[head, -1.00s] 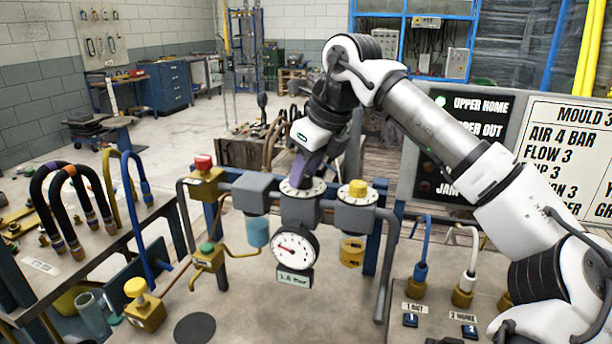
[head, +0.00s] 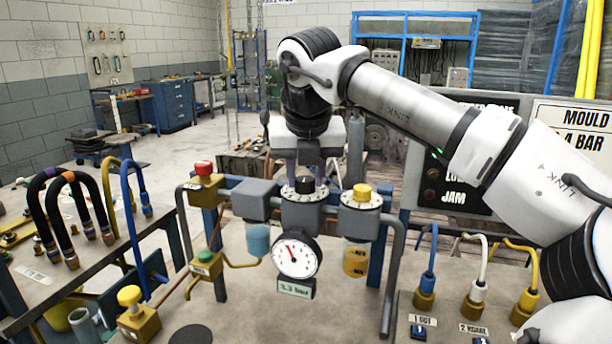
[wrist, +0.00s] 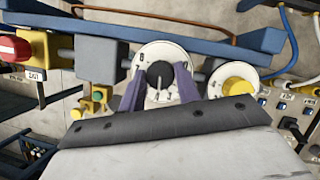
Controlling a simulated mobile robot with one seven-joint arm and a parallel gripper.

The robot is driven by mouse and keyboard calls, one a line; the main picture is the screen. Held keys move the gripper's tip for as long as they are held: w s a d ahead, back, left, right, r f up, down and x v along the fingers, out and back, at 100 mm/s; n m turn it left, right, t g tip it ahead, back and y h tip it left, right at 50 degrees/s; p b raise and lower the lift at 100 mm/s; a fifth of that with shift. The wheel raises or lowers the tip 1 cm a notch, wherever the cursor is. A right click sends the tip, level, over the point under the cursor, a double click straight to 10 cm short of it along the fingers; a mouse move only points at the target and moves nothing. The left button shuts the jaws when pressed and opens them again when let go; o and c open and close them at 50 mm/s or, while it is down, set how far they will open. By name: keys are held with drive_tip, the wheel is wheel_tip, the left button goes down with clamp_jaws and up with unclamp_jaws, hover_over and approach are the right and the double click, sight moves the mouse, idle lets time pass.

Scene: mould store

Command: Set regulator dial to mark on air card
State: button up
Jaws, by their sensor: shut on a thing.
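The regulator dial, a black knob (head: 304,185) over a white numbered plate, sits on top of the grey regulator in the middle of the pipework. My gripper (head: 305,180) points down over it. In the wrist view its purple fingers stand on either side of the knob (wrist: 160,74), shut on it. The round gauge (head: 295,257) below has its red needle pointing up and slightly left. A small readout (head: 295,289) under it shows a bar value, seemingly 3.3, hard to read. The air card (head: 580,140) at right reads "4 BAR"; my arm hides the rest of that line and the lines below.
A yellow-knobbed dial (head: 361,193) stands close to the right of the regulator. A red button valve (head: 203,168) and a green one (head: 206,255) are at left. Hoses (head: 75,215) arch over the left bench. The floor behind is mostly open.

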drive_tip(key=shift+m+h, duration=0.3)
drive_tip(key=shift+m, duration=0.2)
drive_tip(key=o, duration=1)
drive_tip(key=p+v, duration=0.1)
drive_tip(key=v, duration=1.3)
drive_tip(key=shift+w, duration=0.1)
